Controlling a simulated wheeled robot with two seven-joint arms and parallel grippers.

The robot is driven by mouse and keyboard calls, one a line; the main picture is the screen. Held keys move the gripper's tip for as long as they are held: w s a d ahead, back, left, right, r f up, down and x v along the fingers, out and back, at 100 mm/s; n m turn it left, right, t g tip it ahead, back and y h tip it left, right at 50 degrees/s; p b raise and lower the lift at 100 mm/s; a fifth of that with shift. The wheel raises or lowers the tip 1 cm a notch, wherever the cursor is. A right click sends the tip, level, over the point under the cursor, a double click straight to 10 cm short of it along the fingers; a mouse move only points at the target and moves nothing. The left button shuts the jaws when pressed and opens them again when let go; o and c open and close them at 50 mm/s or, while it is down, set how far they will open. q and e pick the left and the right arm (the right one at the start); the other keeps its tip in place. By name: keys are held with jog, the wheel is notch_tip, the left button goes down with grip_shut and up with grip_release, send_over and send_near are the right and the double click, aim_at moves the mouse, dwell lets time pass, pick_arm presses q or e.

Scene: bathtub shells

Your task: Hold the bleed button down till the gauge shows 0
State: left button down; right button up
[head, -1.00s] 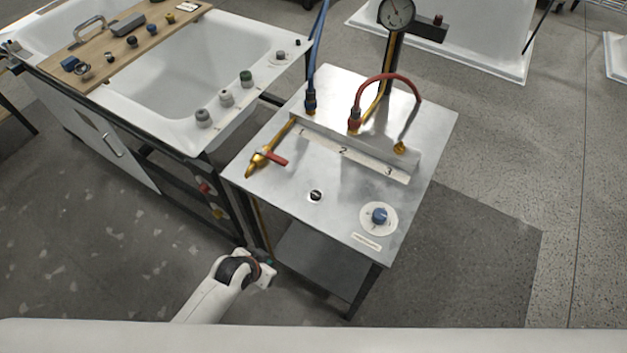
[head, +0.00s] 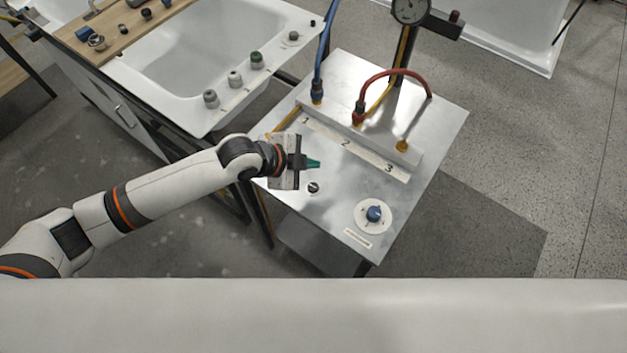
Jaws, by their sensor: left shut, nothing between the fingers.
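The round gauge (head: 410,10) stands on a post at the back of the metal table and is cut by the top edge; its reading is too small to tell. A small red button (head: 454,16) sits on a dark block (head: 440,27) at the gauge's right. A small black round knob or button (head: 313,187) is on the table top. No readable label shows which one is the bleed button. My right gripper is out of view.
The metal table (head: 420,140) carries a strip numbered 1 to 3 (head: 345,143), a red hose (head: 395,72), a blue hose (head: 322,50) and a blue dial (head: 374,213). The red hose arches in front of the gauge post. A white bathtub (head: 190,60) stands at left.

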aim_at(309, 189)
pick_arm(q)
jog(key=shift+w+a+r, duration=0.1)
jog(key=shift+a+r, duration=0.05)
jog(key=shift+a, duration=0.05)
dwell(0.3)
notch_tip(309, 189, down, 8)
jog(key=b, duration=0.7)
jog(key=shift+f+b, duration=0.3)
jog(key=shift+f, duration=0.15)
dwell(1.4)
jog(key=shift+f, duration=0.4)
jog(key=shift+f+b, duration=0.4)
jog(key=shift+f, duration=0.05)
dwell(0.5)
dwell(1.9)
jog(key=shift+r+p, duration=0.8)
jog(key=shift+r, duration=0.1)
